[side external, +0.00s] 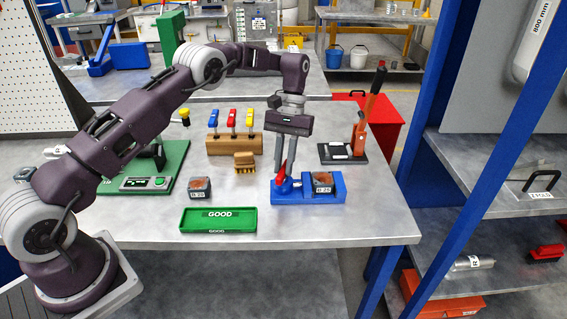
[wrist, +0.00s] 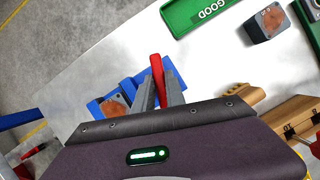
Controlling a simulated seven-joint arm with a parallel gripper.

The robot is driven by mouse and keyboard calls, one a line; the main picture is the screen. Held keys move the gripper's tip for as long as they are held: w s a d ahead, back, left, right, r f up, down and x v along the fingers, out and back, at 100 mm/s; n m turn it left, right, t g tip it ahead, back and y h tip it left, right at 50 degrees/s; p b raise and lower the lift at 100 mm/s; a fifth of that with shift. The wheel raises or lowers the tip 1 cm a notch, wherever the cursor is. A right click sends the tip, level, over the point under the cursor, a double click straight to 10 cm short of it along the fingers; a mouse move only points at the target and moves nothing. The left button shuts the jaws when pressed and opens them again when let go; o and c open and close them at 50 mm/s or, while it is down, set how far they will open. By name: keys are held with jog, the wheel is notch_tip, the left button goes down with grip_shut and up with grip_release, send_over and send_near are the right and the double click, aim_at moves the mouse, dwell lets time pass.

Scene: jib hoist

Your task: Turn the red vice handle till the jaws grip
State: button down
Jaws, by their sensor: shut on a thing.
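The blue vice (side external: 308,189) sits on the table toward its right front. A block with a reddish-brown top (side external: 323,184) sits in the vice on its right side. The red vice handle (side external: 282,174) stands at the vice's left end, tilted slightly. My gripper (side external: 284,172) points down from above and is shut on the handle. In the wrist view the red handle (wrist: 157,68) shows between the two grey fingers (wrist: 162,88), and the blue vice (wrist: 124,98) lies beneath. Whether the vice jaws touch the block is too small to tell.
A green GOOD tray (side external: 218,220) lies at the front, with a second similar block (side external: 200,188) behind it. The front right tabletop is clear.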

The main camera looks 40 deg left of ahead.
jog(key=shift+d+f+m+g+y, duration=0.15)
jog(key=shift+m+y, duration=0.15)
jog(key=shift+m, duration=0.55)
jog(key=shift+a+f+m+g+y, duration=0.15)
jog(key=shift+m+y, duration=0.15)
jog(key=shift+m, duration=0.55)
jog(key=shift+s+r, duration=0.1)
jog(key=c, duration=1.4)
grip_release()
jog(key=shift+a, duration=0.1)
